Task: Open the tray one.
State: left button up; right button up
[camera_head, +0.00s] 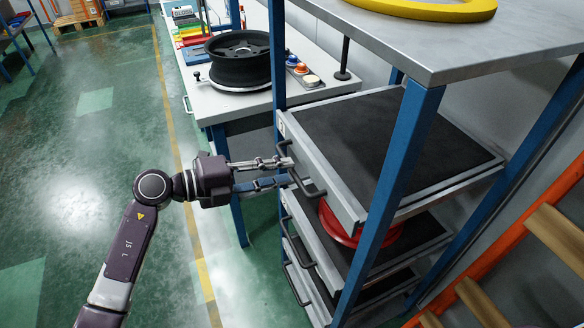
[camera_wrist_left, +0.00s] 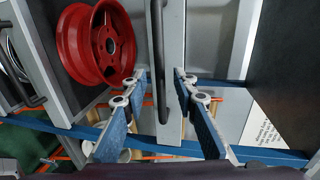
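The top tray (camera_head: 350,135) has a dark mat and a grey rim, and sits in the blue-framed rack. I take it as tray one, but its small label is unreadable. Its dark bar handle (camera_head: 306,185) is on its front panel, which faces left. My left gripper (camera_head: 289,170) is at this handle, coming in from the left. In the left wrist view my left gripper (camera_wrist_left: 160,76) has its fingers spread, with the grey front panel (camera_wrist_left: 172,125) and dark handle bar (camera_wrist_left: 157,60) between them. I cannot tell whether they touch. My right gripper is out of view.
Lower trays with handles (camera_head: 297,240) are below, one bearing a red wheel (camera_head: 345,231), also in the left wrist view (camera_wrist_left: 95,45). A blue post (camera_head: 405,150) stands beside the top tray. A workbench with a black wheel (camera_head: 240,60) stands behind. Green floor lies clear left.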

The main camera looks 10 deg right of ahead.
aim_at(292, 170)
pick_arm(q)
jog(key=shift+x, duration=1.6)
jog(key=shift+c, duration=0.4)
grip_shut()
